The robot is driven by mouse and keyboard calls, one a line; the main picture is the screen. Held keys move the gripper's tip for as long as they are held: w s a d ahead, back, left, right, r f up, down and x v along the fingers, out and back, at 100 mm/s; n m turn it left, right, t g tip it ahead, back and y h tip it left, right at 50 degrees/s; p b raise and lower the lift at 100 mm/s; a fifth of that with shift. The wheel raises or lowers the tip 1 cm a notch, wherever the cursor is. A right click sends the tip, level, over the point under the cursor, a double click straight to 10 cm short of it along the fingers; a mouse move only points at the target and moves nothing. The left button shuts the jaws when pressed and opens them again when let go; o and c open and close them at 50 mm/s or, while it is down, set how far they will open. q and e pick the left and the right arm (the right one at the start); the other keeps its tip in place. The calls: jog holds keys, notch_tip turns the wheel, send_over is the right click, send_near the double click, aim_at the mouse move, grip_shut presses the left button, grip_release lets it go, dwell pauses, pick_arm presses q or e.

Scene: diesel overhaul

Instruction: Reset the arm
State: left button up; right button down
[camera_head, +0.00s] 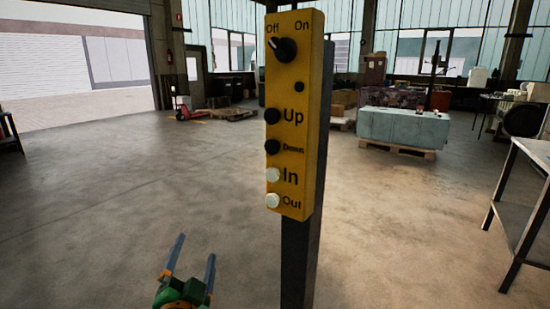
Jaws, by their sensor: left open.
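My left gripper (192,262) shows at the bottom of the head view, left of the grey post. Its two bluish fingers are spread apart and point upward, with nothing between them. Green parts show at its base, and the rest of the arm is out of frame. My right gripper is not in the picture.
A yellow control box (294,110) with an Off/On knob (285,50) and Up, Down, In and Out buttons stands on a grey post (300,262) close ahead. A metal table (532,160) is at right. Open floor (120,190) lies to the left.

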pick_arm(q)
jog(key=s+a+f+n+g, duration=0.1)
jog(key=s+f+n+g, duration=0.1)
jog(key=s+f+g, duration=0.5)
jog(key=s+a+f+n+g, duration=0.15)
jog(key=s+f, duration=0.35)
jog(key=f, duration=0.6)
jog(key=s+d+f+n+g+h, duration=0.1)
jog(key=s+f+g, duration=0.25)
jog(key=s, duration=0.35)
jog(key=s+d+f+n+g+h, duration=0.1)
jog(key=s+f+n+g, duration=0.2)
jog(key=s, duration=0.5)
notch_tip(320, 180, down, 13)
jog(key=s+m+g+p, duration=0.1)
jog(key=s+m+p, duration=0.1)
jog(key=p, duration=0.2)
jog(key=s+a+f+g+p, duration=0.1)
jog(key=s+a+f+p, duration=0.1)
jog(key=s+f, duration=0.6)
jog(key=s+p, duration=0.1)
jog(key=s, duration=0.3)
jog(key=shift+s+f+g, duration=0.25)
jog(key=shift+g, duration=0.05)
jog(key=shift+a, duration=0.1)
